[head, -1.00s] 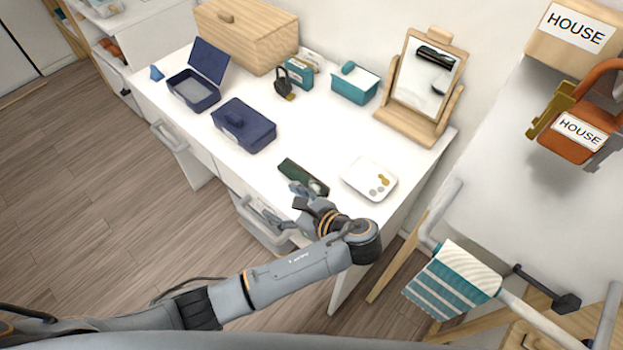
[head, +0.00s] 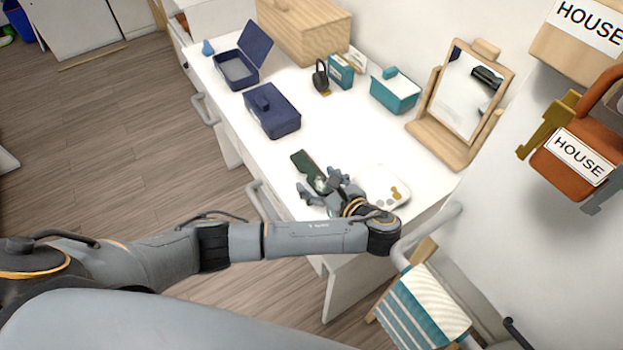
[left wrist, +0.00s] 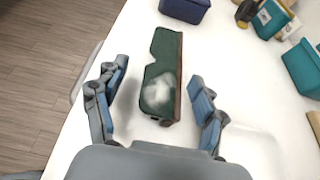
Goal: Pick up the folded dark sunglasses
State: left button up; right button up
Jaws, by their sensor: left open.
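The folded dark sunglasses (head: 304,162) lie flat on the white desk, near its front edge. In the left wrist view the sunglasses (left wrist: 160,80) show as a dark green shape with a notch on one side, a brown strip along the other and a pale glare patch. My left gripper (head: 318,187) is open over their near end. In the left wrist view its fingers (left wrist: 158,75) stand on either side of the sunglasses, with gaps on both sides. The gripper hides part of them in the head view. My right gripper is not in view.
A white tray (head: 377,180) lies close to the right of my left gripper. A navy case (head: 272,110), a teal box (head: 396,92) and a wooden mirror stand (head: 440,142) stand farther back. The desk middle is clear.

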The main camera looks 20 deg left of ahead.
aim_at(312, 173)
pick_arm(q)
jog(key=shift+w+a+f, duration=0.2)
jog(key=shift+w+a, duration=0.15)
jog(key=x, duration=0.2)
jog(key=b+x, duration=0.1)
jog(key=x, duration=0.1)
jog(key=shift+w+a+r, duration=0.1)
jog(key=shift+w+a, duration=0.15)
jog(key=shift+w, duration=0.1)
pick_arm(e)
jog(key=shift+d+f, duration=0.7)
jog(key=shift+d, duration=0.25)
pick_arm(q)
jog(key=c, duration=1.2)
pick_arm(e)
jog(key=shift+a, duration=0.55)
